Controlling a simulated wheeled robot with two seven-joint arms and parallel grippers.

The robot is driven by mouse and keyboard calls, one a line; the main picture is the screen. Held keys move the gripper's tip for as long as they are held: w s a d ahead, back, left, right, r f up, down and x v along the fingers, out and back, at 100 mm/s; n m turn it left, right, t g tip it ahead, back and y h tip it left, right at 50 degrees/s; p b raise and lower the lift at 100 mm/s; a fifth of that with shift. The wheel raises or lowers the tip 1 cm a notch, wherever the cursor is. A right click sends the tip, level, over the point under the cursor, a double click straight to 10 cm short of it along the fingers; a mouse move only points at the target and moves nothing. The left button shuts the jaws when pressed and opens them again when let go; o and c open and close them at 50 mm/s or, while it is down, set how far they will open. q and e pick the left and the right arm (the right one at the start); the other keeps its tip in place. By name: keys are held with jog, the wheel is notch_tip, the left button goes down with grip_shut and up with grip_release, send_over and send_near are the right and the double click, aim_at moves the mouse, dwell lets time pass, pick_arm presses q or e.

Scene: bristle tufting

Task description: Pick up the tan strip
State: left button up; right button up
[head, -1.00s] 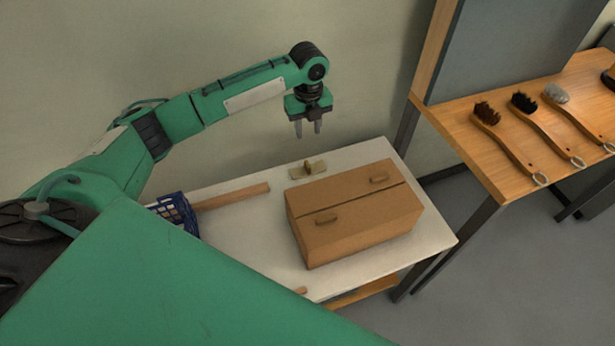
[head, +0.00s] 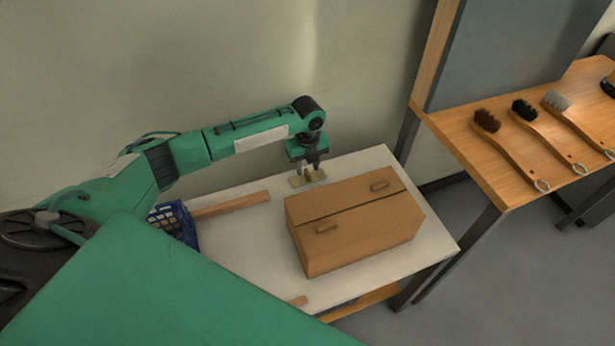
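The tan strip (head: 296,181) lies flat on the white table near its back edge, behind the cardboard box. A small upright tan piece shows at its middle. My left gripper (head: 308,170) has come down over the strip and points downward. Its two fingers look apart, one on each side of the upright piece. I cannot tell whether the fingers touch it. The fingers hide part of the strip. My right gripper is not in view.
The closed cardboard box (head: 350,240) stands just in front of the strip. A blue crate (head: 178,222) and a wooden bar (head: 230,205) are on the left. Several brushes, including a dark one (head: 523,109), lie on a wooden bench (head: 470,150) at right.

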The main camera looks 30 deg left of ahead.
pick_arm(q)
notch_tip(320, 180, down, 2)
grip_shut()
jog(key=shift+r, duration=0.15)
dwell(0.3)
